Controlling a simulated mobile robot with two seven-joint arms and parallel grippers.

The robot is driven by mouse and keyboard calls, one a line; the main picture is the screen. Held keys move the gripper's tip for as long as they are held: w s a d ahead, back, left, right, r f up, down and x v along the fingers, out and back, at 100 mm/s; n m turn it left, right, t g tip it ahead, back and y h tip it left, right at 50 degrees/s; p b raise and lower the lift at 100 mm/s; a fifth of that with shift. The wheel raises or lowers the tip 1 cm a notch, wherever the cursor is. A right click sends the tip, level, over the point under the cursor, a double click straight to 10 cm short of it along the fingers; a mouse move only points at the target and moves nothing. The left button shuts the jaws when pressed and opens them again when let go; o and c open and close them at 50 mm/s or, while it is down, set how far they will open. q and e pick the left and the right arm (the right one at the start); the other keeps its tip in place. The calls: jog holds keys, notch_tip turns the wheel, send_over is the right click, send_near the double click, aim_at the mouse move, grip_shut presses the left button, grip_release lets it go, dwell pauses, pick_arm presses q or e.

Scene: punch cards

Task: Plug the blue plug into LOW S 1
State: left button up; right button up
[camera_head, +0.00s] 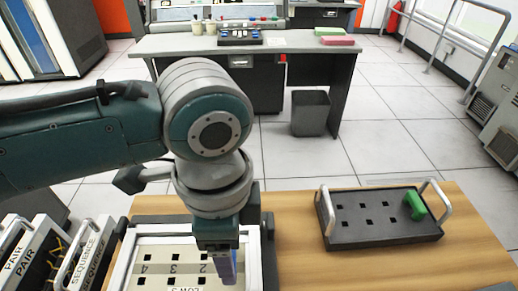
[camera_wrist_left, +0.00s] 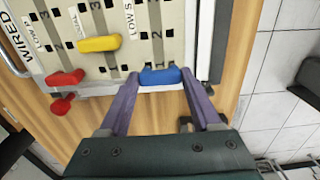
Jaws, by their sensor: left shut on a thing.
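My left gripper (camera_head: 228,268) reaches down over the near right part of a pale board (camera_head: 145,240) marked with numbers and a partly cut-off "LOW S" label. In the left wrist view its two purple fingers (camera_wrist_left: 159,82) are closed on either side of the blue plug (camera_wrist_left: 161,76). The blue plug is at the board's edge, at the end of the column labelled "LOW S" (camera_wrist_left: 130,18). Whether it is seated in a hole or just above one I cannot tell. My right gripper is not in view.
A yellow plug (camera_wrist_left: 100,43) and red plugs (camera_wrist_left: 65,78) show on or beside the board. A black tray (camera_head: 383,237) holding a green plug (camera_head: 415,205) lies on the wooden table (camera_head: 470,250). Panels labelled PAIR (camera_head: 18,262) and SEQUENCE (camera_head: 84,262) stand at left. Bare tabletop separates board and tray.

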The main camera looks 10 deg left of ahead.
pick_arm(q)
jog(key=shift+f+b, duration=0.55)
jog(key=shift+f, duration=0.6)
dwell(0.6)
jog(key=shift+f, duration=0.15)
jog(key=o, duration=1.2)
notch_tip(320, 180, up, 10)
jog(key=shift+r+p, duration=0.1)
jog(key=shift+p, duration=1.05)
